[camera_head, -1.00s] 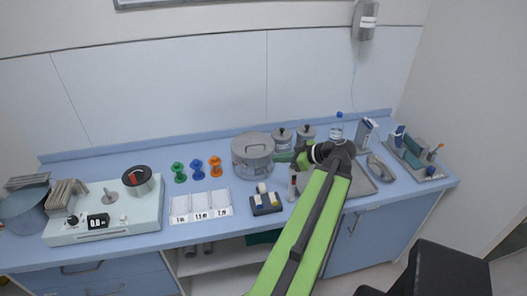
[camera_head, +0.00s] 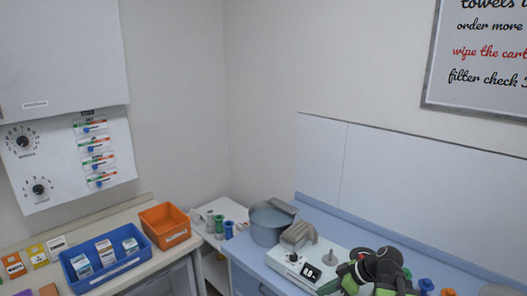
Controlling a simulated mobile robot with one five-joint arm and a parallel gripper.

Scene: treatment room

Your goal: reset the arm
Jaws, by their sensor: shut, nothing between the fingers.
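My arm's end, green and black, shows at the bottom of the head view, right of centre.
A blue bin (camera_head: 108,262) and an orange bin (camera_head: 165,226) stand on the left worktop. Coloured spools are partly visible behind my arm.

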